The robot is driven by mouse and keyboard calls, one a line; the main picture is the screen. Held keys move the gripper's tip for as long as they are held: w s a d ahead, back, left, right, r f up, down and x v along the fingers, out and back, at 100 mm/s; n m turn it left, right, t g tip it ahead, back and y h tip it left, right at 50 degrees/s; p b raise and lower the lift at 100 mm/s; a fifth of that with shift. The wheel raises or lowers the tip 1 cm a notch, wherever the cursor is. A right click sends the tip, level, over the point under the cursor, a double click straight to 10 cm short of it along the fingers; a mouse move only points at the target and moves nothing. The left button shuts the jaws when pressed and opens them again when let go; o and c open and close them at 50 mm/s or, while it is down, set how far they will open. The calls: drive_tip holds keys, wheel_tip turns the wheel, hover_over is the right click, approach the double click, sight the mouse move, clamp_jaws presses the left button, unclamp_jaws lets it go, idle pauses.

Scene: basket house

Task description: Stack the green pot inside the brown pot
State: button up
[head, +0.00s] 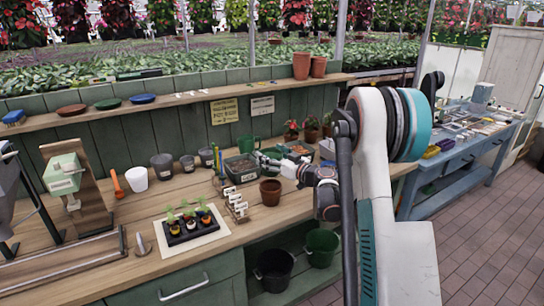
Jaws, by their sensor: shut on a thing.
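The brown pot (270,193) stands upright on the wooden bench near its front edge, with its opening upward. My gripper (265,160) is above and behind it, reaching in from the right over the dark planter trays. It is shut on a small dark green thing, which looks like the green pot (271,152). Most of this is hidden by the fingers, and its tilt is hard to tell at this size. The green pot and the brown pot look apart.
A dark tray (240,175) and white plant labels (238,207) stand left of the brown pot. A seedling tray (188,226) is farther left. Grey pots and a white cup (137,179) line the back. Two buckets are on the lower shelf; one is green (322,247).

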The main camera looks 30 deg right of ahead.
sight(272, 174)
drive_tip(key=shift+f+b, duration=2.55)
drive_tip(key=shift+f, duration=1.4)
drive_tip(key=o, duration=1.2)
drive_tip(key=v, duration=1.2)
